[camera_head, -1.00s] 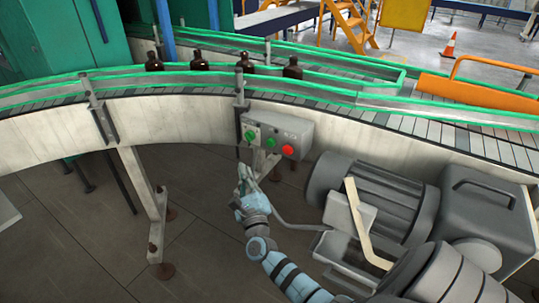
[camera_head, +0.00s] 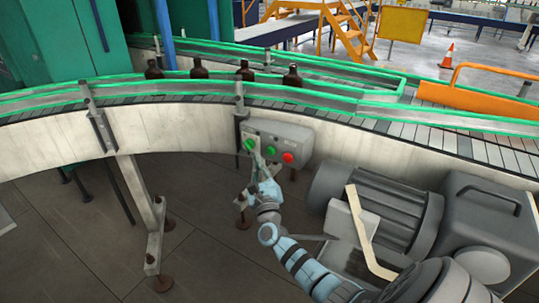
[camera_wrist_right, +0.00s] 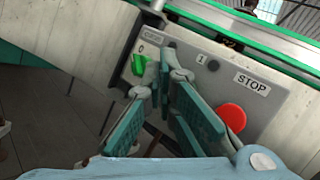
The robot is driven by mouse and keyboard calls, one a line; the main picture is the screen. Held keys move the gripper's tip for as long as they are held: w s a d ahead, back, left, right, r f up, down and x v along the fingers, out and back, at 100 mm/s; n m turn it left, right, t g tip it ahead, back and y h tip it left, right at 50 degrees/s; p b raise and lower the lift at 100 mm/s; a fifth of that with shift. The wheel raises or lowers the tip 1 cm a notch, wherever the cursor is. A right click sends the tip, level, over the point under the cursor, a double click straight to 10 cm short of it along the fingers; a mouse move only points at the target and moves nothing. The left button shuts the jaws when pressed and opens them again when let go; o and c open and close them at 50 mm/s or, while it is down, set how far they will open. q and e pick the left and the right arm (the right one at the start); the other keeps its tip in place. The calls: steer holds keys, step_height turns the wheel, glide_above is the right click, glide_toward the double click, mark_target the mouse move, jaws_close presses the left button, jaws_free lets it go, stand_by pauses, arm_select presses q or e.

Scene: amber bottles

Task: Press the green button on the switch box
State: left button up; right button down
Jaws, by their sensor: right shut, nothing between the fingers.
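The grey switch box (camera_head: 302,136) is mounted on the conveyor's side wall; it also shows in the right wrist view (camera_wrist_right: 278,60). In the head view it carries a green switch (camera_head: 250,145) at left, a green button (camera_head: 270,150) in the middle and a red button (camera_head: 288,157) at right. The wrist view shows the left green switch (camera_wrist_right: 146,72) and the red STOP button (camera_wrist_right: 232,117); my fingers hide the middle button there. My right gripper (camera_head: 258,162) is shut and empty, its tips just in front of the box's lower left half. I cannot tell whether they touch it. My left gripper is out of view.
The conveyor (camera_head: 180,127) curves above and behind the box, with several amber bottles (camera_head: 245,72) on it. A grey motor (camera_head: 375,210) sits close to the right of my right arm.

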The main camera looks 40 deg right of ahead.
mark_target(271, 151)
steer(key=shift+w+d+b, duration=0.2)
steer(key=shift+d+b, duration=0.05)
steer(key=shift+d, duration=0.4)
steer(key=shift+w+d+b, duration=0.2)
steer(key=shift+d, duration=0.4)
steer(key=shift+d, duration=0.1)
stand_by(0.4)
steer(key=shift+w+d, duration=0.1)
steer(key=shift+d, duration=0.2)
steer(key=shift+w+d+b, duration=0.1)
steer(key=shift+d+b, duration=0.35)
steer(key=shift+b, duration=0.05)
stand_by(0.5)
steer(key=shift+a, duration=0.1)
steer(key=shift+s+a+p, duration=0.25)
steer(key=shift+a+p, duration=0.15)
steer(key=shift+a, duration=0.35)
